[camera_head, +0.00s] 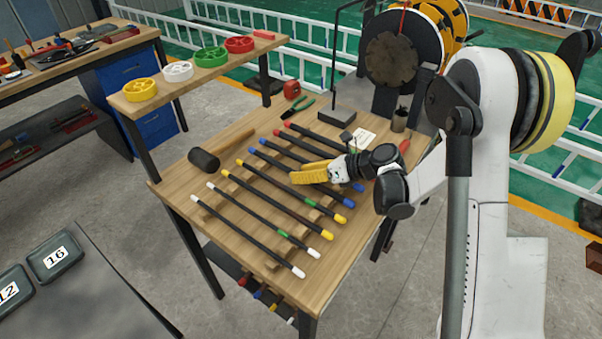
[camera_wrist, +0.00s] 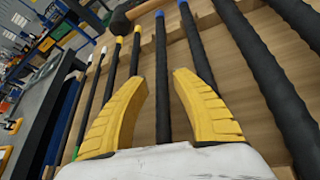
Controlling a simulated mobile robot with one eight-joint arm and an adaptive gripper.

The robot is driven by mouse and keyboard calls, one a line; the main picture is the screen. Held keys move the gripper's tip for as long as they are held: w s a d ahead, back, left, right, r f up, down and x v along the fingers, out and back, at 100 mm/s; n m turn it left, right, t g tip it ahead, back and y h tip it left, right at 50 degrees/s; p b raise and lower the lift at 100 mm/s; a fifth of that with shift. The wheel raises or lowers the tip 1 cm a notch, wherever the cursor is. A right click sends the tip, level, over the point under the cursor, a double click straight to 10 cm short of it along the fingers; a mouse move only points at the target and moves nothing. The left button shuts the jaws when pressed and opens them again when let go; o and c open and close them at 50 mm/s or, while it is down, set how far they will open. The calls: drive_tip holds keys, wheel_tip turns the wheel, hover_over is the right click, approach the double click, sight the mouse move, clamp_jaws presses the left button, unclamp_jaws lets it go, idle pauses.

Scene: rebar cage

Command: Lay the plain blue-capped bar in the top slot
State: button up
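Two blue-capped bars lie side by side on the wooden table (camera_head: 170,190). The one nearer the yellow-capped bars (camera_head: 249,162) shows its dark shaft between my fingers in the wrist view (camera_wrist: 162,95). The other blue-capped bar (camera_head: 284,155) lies just to its right, beside my right finger, in the wrist view (camera_wrist: 194,40). My gripper (camera_head: 296,176) is open, with yellow fingers over the bars; it also shows in the wrist view (camera_wrist: 158,82). I cannot tell its exact height. My gripper hides part of both blue-capped bars, and I see no band on their visible parts.
Yellow-capped bars (camera_head: 285,197) and white-capped bars (camera_head: 240,213) lie to the left, some with green bands. Red-capped bars (camera_head: 305,150) lie beyond. A mallet (camera_head: 205,160), pliers (camera_head: 297,107) and a spool shelf (camera_head: 200,82) are near. Capped ends (camera_head: 260,296) show under the table.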

drive_tip(key=shift+d+p, duration=0.1)
drive_tip(key=shift+p, duration=0.2)
drive_tip(key=p+v, duration=0.1)
drive_tip(key=v, duration=0.4)
drive_tip(key=p+v, duration=0.2)
drive_tip(key=v, duration=0.3)
drive_tip(key=shift+s+r, duration=0.1)
drive_tip(key=shift+r, duration=0.45)
drive_tip(key=shift+r+n, duration=0.3)
drive_tip(key=s+d+r+n+h, duration=0.2)
drive_tip(key=s+r+n+h, duration=0.4)
drive_tip(key=s+r+n, duration=0.4)
drive_tip(key=s+d+r+n+t+h, duration=0.2)
drive_tip(key=s+d+n+h, duration=0.3)
drive_tip(key=s+n, duration=0.8)
drive_tip(key=d+r+n, duration=0.1)
drive_tip(key=n, duration=0.2)
drive_tip(key=shift+d, duration=0.4)
drive_tip(key=shift+c, duration=0.2)
